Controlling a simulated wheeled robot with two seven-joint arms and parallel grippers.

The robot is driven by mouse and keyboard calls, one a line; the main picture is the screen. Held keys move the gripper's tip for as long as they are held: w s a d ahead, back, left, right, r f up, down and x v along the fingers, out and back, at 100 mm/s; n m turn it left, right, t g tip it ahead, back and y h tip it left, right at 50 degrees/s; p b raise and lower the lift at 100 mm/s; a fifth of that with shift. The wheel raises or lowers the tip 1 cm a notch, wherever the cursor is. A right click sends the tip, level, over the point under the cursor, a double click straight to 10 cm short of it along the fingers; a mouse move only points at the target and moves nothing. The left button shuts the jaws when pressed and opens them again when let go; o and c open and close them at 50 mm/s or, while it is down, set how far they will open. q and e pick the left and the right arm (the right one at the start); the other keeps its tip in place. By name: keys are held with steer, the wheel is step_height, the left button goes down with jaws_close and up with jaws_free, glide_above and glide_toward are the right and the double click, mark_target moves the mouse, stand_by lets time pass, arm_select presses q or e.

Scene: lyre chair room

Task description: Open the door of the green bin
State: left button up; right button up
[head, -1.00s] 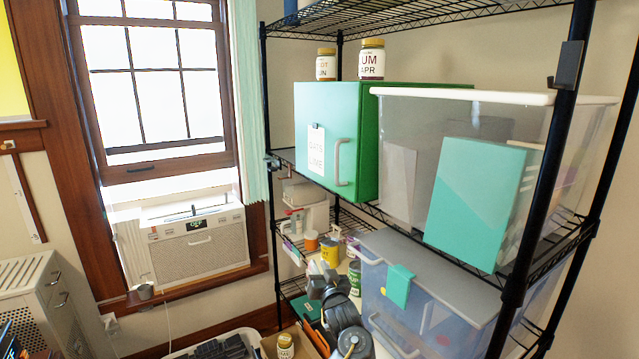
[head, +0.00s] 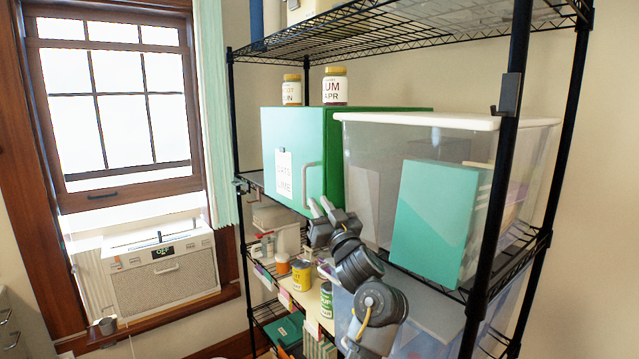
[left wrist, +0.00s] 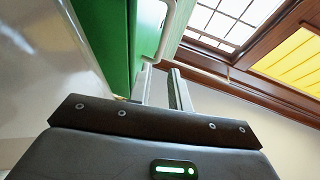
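The green bin (head: 347,150) stands on the middle shelf, with a teal door (head: 268,140) that is shut flush against it. The door has a pale upright handle (head: 304,186) on its right side and a white label card (head: 284,176). My left gripper (head: 321,203) is just below and right of the handle, its two fingers apart and nothing between them. In the left wrist view the fingers (left wrist: 162,80) point up toward the handle (left wrist: 166,28), beside the green bin wall (left wrist: 100,30). They seem not to touch it. My right gripper is out of view.
Two jars (head: 335,86) stand on top of the bin. A clear tub with a white lid (head: 420,121) is close on the right. The black rack post (head: 497,200) stands in front. Jars and cans (head: 301,275) are on the shelf below. The space left of the door is free.

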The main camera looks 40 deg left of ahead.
mark_target(305, 182)
arm_select(q)
steer(key=p+x, duration=0.5)
steer(key=x, duration=0.6)
steer(key=shift+f+p, duration=0.1)
steer(key=shift+p, duration=0.3)
jaws_close()
